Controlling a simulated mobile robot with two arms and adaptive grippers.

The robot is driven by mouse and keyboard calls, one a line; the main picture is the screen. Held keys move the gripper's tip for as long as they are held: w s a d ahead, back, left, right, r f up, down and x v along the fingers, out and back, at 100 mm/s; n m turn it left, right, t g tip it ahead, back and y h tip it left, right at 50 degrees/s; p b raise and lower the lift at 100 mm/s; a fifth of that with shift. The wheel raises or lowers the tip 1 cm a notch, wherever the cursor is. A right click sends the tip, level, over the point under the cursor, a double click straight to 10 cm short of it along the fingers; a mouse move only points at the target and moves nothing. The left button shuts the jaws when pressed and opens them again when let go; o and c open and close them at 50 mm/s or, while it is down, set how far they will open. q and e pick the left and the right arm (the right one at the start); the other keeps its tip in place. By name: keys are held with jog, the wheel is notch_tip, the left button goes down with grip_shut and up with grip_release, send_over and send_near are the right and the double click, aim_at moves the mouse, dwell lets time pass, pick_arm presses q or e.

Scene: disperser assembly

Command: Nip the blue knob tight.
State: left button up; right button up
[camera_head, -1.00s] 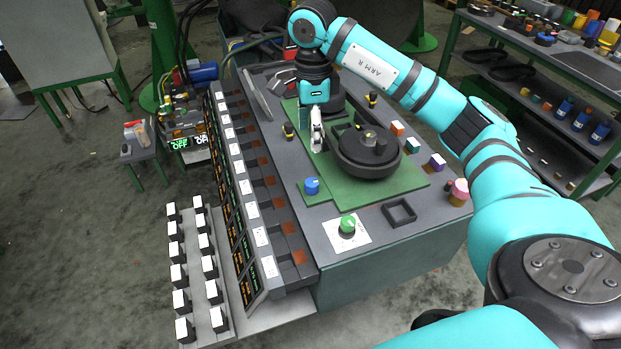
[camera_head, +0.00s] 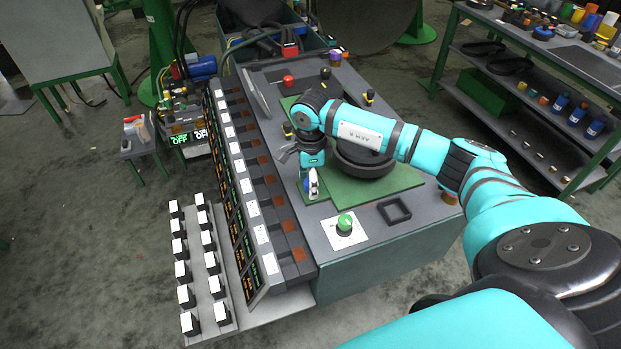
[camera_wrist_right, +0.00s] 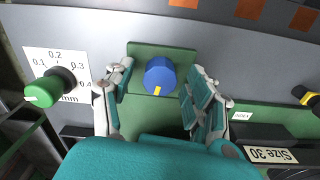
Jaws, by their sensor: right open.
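The blue knob (camera_wrist_right: 160,76) with a yellow mark sits on a small green plate (camera_wrist_right: 150,51) in the right wrist view. My right gripper (camera_wrist_right: 161,84) is open, with one finger to the left of the knob and the other to its right. Gaps show between the fingers and the knob, and I see no contact. In the head view my right gripper (camera_head: 311,185) points down over the knob's place and largely hides the knob. My left gripper is not in view.
A green knob (camera_head: 345,222) on a white dial plate stands close by; it also shows in the right wrist view (camera_wrist_right: 42,93). A square dark frame (camera_head: 394,211) lies on the bench, and a round black disperser part (camera_head: 362,162) sits behind the arm.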

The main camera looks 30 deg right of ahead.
jog(key=c, duration=1.1)
jog(key=shift+c, duration=0.2)
